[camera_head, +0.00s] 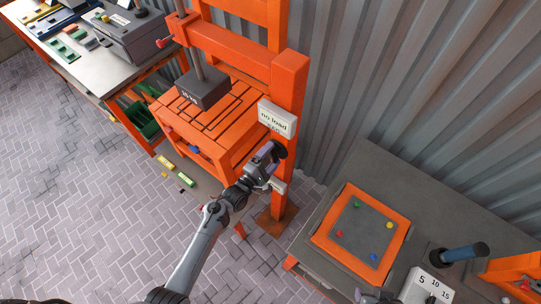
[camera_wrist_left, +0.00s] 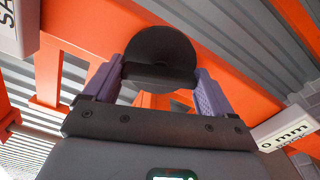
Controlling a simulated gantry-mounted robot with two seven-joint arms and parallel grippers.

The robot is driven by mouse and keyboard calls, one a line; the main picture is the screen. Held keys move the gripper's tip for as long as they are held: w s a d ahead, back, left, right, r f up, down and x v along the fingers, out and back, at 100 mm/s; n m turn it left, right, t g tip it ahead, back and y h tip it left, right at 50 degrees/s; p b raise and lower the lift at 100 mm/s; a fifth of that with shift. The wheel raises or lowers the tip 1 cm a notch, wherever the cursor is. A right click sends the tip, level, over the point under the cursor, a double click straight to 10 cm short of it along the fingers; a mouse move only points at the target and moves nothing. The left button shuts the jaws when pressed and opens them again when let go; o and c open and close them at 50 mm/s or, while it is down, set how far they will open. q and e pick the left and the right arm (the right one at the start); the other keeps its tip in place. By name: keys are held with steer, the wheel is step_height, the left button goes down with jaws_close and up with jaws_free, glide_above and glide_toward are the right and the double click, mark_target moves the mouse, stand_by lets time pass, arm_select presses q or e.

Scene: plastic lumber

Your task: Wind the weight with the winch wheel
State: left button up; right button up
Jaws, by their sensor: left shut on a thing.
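The weight (camera_head: 203,90) is a dark grey block with white lettering, below a grey upright rod and over an orange slatted bench. My left gripper (camera_head: 274,156) reaches the orange post beside the signs. It is shut on a black round part, which I take to be the winch wheel or its knob (camera_head: 282,149). In the left wrist view this dark disc (camera_wrist_left: 160,58) sits between the purple fingers of my left gripper (camera_wrist_left: 158,85). The gripper hides the part's mount in the head view.
The orange frame post (camera_head: 287,95) carries a "no load" sign (camera_head: 277,118). A grey table (camera_head: 345,165) at the lower right holds an orange-framed board (camera_head: 325,236) and a blue-handled tool (camera_head: 467,252). A workbench (camera_head: 75,75) stands at the upper left. Paved floor (camera_head: 80,200) is open at left.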

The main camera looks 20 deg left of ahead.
arm_select(q)
steer(key=n, duration=3.5)
steer(key=shift+a+n, duration=0.15)
steer(key=shift+n, duration=0.15)
steer(key=m, duration=0.4)
steer(key=shift+m, duration=2.2)
